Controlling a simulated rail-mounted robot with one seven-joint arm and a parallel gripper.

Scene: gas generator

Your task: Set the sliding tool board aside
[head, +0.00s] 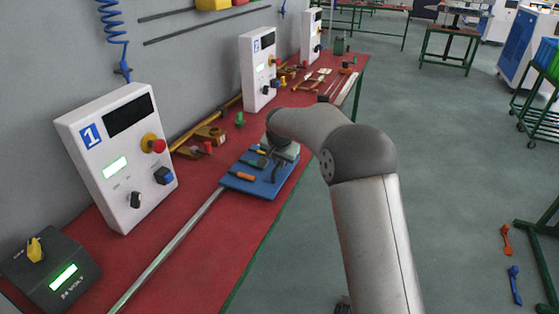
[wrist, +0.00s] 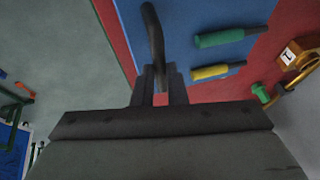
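The sliding tool board (head: 262,188) is a blue panel carrying several tools, lying over the red bench beside a long metal rail. My gripper is at the board's far end in the head view, where my own arm largely hides its fingers. In the wrist view the fingers (wrist: 159,84) stand a little apart at a dark bent handle (wrist: 153,32) on the blue board (wrist: 195,14). The handle's near end lies between the fingertips. I cannot tell whether they press on it. A green-handled tool (wrist: 220,38) and a yellow-handled tool (wrist: 210,72) lie to its right.
The metal rail (head: 165,252) runs along the red bench (head: 215,262). White control boxes, the nearest marked 1 (head: 120,155), stand along the wall. Brass valve parts (head: 209,134) and a green-topped fitting (head: 240,119) lie behind the board. Open floor (head: 460,130) lies right of the bench.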

